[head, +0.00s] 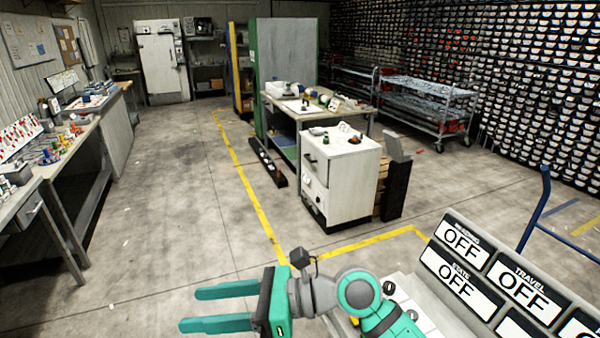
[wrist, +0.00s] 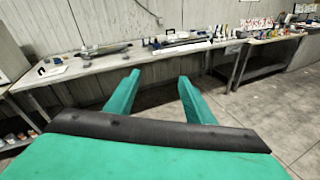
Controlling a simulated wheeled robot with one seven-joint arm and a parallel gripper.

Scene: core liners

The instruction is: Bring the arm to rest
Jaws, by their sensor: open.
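My gripper (head: 220,307) is at the bottom of the head view, its two green fingers apart and pointing left. It is empty and held over open floor, touching nothing. My teal and grey arm is bent beside it at the lower right. In the wrist view my gripper (wrist: 156,88) shows two green fingers spread apart with nothing between them. Beyond them a long workbench (wrist: 85,68) runs along the wall, out of contact with the fingers.
Workbenches (head: 92,135) with small items line the left. A white cabinet (head: 343,180) and a work table (head: 290,115) stand mid-room. Wire carts (head: 425,92) are at the back right. A sign panel (head: 490,275) and blue handle (head: 540,205) are at right. The floor (head: 170,210) is clear at centre left.

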